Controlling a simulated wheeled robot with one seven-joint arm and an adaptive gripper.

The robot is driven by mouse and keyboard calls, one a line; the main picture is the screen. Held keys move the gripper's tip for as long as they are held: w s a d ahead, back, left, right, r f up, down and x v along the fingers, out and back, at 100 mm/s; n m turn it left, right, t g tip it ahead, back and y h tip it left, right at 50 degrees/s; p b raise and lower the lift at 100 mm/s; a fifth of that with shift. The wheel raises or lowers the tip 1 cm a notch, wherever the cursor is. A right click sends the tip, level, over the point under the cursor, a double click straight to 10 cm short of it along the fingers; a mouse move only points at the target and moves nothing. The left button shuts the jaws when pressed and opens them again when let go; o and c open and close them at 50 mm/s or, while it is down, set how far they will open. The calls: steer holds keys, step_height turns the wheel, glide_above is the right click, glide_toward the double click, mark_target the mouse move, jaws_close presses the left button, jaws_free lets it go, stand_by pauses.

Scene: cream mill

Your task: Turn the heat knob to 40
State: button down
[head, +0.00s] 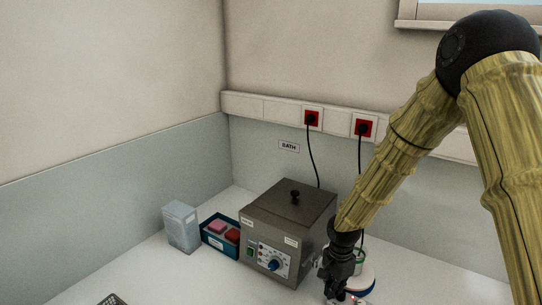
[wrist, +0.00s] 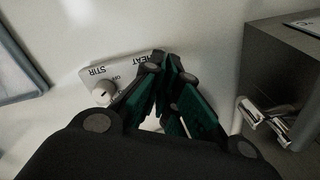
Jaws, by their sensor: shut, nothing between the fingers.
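The heat knob itself does not show; in the wrist view my gripper (wrist: 165,68) is in front of the panel beside the word HEAT. The white control panel (wrist: 125,66) carries the labels HEAT and STIR. A pale knob (wrist: 103,92) with OFF beside it sits on the STIR side, left of my fingers. My gripper is shut and empty, its fingertips close to the panel; I cannot tell whether they touch anything. In the head view my gripper (head: 336,283) is low, in front of the round-topped device (head: 362,283), and hides most of its front.
A steel bath (head: 290,215) with a blue dial stands just left of my gripper. A blue box (head: 217,243) with red and pink items and a pale grey carton (head: 181,226) stand farther left. Two black cables hang from red sockets (head: 312,118) behind.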

steer(key=shift+s+f, duration=0.3)
steer(key=shift+s, duration=0.45)
steer(key=shift+f, duration=0.2)
steer(key=shift+a, duration=0.1)
steer(key=shift+s+d+f+p, duration=0.1)
steer(key=shift+s+d+p, duration=0.3)
steer(key=shift+s+p, duration=0.25)
stand_by(0.7)
steer(key=shift+a, duration=0.25)
steer(key=shift+a+r+p, duration=0.1)
steer(key=shift+r+p, duration=0.75)
steer(key=shift+p, duration=0.05)
steer(key=shift+w+r+p, duration=0.2)
steer(key=shift+r+p, duration=0.55)
steer(key=shift+r, duration=0.45)
steer(key=shift+w+r+p, duration=0.2)
steer(key=shift+r+p, duration=0.55)
steer(key=shift+r, duration=0.4)
